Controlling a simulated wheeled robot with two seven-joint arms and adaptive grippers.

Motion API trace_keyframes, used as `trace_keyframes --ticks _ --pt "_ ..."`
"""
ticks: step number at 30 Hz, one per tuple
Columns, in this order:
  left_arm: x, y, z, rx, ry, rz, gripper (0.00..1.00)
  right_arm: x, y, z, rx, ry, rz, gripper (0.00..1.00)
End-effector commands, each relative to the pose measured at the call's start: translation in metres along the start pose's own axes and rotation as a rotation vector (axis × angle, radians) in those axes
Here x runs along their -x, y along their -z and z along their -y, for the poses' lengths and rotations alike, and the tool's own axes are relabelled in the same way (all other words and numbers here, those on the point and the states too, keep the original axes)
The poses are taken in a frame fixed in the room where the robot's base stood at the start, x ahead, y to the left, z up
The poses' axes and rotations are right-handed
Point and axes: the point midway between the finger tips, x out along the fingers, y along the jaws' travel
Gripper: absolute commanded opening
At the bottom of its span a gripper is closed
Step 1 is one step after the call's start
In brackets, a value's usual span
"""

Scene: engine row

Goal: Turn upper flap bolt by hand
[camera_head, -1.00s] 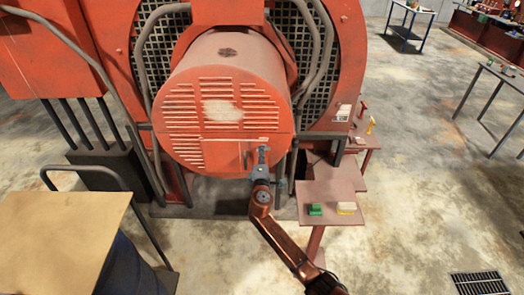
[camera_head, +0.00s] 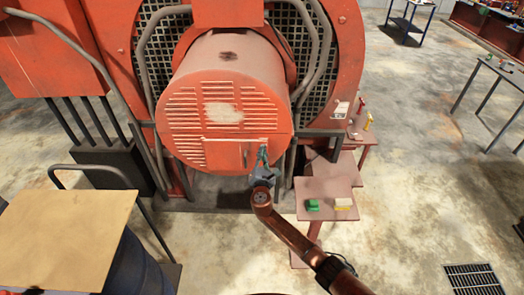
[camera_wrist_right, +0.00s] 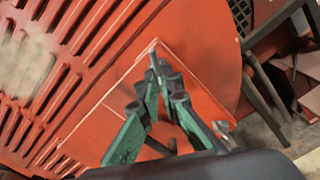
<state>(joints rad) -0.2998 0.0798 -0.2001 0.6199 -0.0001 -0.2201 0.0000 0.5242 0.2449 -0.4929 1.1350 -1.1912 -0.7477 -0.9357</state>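A red drum-shaped housing (camera_head: 222,115) with slatted vents faces me in the head view. A flat flap panel (camera_head: 222,154) is set in its lower front; the flap's edges also show in the right wrist view (camera_wrist_right: 110,115). My right gripper (camera_head: 263,152) is at the flap's right side. In the right wrist view its green fingers (camera_wrist_right: 163,78) close together around a slim grey bolt (camera_wrist_right: 153,57) at the flap's upper corner. The fingertips hide the bolt's lower part. A second grey fitting (camera_wrist_right: 222,127) sits lower along the flap edge. My left gripper is not in view.
A reddish side shelf (camera_head: 328,190) with a green block (camera_head: 313,205) and a pale yellow block (camera_head: 343,203) stands right of the drum. Grey pipes (camera_head: 312,60) run beside the housing. A tan-topped table (camera_head: 60,235) is at lower left.

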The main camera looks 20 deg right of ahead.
Motion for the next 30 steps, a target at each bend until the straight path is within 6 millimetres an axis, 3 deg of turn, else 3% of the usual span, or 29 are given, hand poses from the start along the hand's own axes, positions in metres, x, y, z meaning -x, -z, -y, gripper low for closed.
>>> trace_keyframes --ticks 1,15,30 --pt "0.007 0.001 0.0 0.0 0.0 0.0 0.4 -0.004 -0.013 -0.004 0.044 -0.002 0.013 0.0" --pt "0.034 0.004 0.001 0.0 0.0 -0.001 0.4 -0.005 -0.013 -0.001 0.405 0.002 0.015 0.0" --pt "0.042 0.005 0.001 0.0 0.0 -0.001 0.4 -0.005 -0.012 0.002 0.533 0.005 0.015 0.0"
